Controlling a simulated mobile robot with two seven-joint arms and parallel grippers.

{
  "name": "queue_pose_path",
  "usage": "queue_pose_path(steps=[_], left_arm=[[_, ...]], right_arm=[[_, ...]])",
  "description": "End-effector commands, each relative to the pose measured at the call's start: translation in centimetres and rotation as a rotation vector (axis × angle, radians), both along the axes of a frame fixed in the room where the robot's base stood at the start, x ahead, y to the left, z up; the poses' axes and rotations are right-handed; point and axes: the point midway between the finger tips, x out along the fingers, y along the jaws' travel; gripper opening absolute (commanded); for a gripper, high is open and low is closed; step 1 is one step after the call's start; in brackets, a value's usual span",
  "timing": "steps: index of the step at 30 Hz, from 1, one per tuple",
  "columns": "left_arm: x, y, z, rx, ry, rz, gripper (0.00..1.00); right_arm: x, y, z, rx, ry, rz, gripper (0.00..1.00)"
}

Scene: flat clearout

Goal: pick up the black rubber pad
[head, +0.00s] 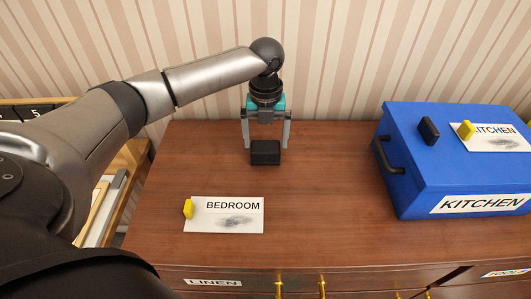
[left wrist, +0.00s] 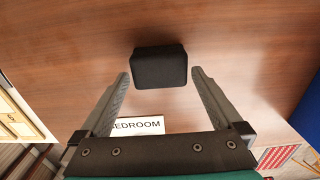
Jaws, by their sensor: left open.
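The black rubber pad (head: 265,152), a small dark block with rounded edges, stands on the brown dresser top near the wall. It also shows in the left wrist view (left wrist: 160,66), at the fingertips. My left gripper (head: 265,145) points down over it with its two fingers apart, one to each side. In the left wrist view the open fingers (left wrist: 161,74) show a gap on both sides of the pad, and I see no contact. How far the tips reach down beside the pad is hard to tell. My right gripper is not in view.
A blue box (head: 420,185) labelled KITCHEN stands at the right, with a black block (head: 428,130) and a KITCHEN card (head: 497,141) on its lid. A BEDROOM card (head: 235,222) with a yellow piece (head: 188,208) lies in front. The dresser top (head: 325,200) between is clear.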

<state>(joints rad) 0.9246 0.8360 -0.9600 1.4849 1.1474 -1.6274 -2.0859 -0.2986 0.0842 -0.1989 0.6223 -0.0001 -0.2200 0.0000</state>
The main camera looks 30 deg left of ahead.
Motion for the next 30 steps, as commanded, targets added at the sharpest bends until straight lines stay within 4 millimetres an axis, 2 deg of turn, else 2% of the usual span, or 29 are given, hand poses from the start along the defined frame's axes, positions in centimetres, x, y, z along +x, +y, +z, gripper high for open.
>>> queue_pose_path(steps=[7,15,30], left_arm=[[-0.2,0.1,-4.0,0.002,0.003,0.000,1.00],[-0.1,0.1,-4.3,0.001,0.000,-0.001,1.00],[-0.1,0.0,-4.3,0.001,-0.001,-0.001,0.44]], right_arm=[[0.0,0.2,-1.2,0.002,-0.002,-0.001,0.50],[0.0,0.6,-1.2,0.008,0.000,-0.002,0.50],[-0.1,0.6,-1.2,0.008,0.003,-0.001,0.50]])
